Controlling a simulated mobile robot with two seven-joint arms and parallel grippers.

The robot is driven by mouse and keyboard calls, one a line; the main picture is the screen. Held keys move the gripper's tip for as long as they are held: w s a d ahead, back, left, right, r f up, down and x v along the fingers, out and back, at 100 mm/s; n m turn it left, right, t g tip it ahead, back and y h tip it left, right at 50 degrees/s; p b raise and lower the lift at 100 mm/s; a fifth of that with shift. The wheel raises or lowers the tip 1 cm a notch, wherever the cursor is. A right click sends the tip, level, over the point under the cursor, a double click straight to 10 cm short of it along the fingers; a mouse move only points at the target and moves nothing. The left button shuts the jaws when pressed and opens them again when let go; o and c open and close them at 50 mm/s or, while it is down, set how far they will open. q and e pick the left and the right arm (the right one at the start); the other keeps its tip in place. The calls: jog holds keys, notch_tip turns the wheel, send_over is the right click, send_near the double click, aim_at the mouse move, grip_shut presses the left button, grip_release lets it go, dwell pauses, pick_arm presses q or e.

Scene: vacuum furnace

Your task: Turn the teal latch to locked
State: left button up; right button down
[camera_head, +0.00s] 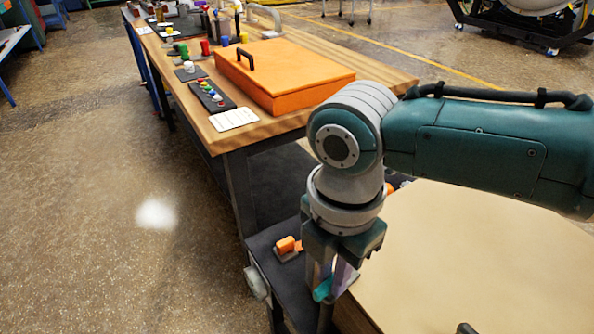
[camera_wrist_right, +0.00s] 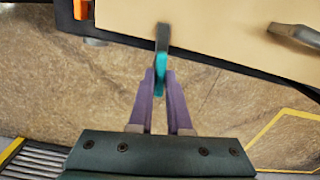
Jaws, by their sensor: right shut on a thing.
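The teal latch (camera_head: 322,291) is at the near-left edge of a tan-topped box (camera_head: 475,260). My right gripper (camera_head: 335,279) points down onto it, with its purple fingers closed around the latch. In the right wrist view the teal part (camera_wrist_right: 161,72) is between the fingertips of my right gripper (camera_wrist_right: 160,88), and a dark bar extends from it over the edge of the tan top (camera_wrist_right: 215,25). The fingers hide part of the latch. My left gripper is not in view.
An orange piece (camera_head: 287,246) sits on the dark ledge left of my gripper. A wooden workbench (camera_head: 385,70) stands beyond, carrying an orange case (camera_head: 285,75), a white card (camera_head: 234,119) and a dark tray of coloured pieces (camera_head: 212,96). The floor at left is clear.

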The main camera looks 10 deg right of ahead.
jog(key=shift+m+p, duration=0.35)
jog(key=shift+m, duration=0.45)
jog(key=c, duration=0.9)
grip_release()
jog(key=shift+o, duration=0.2)
notch_tip(320, 180, up, 10)
jog(key=p, duration=0.3)
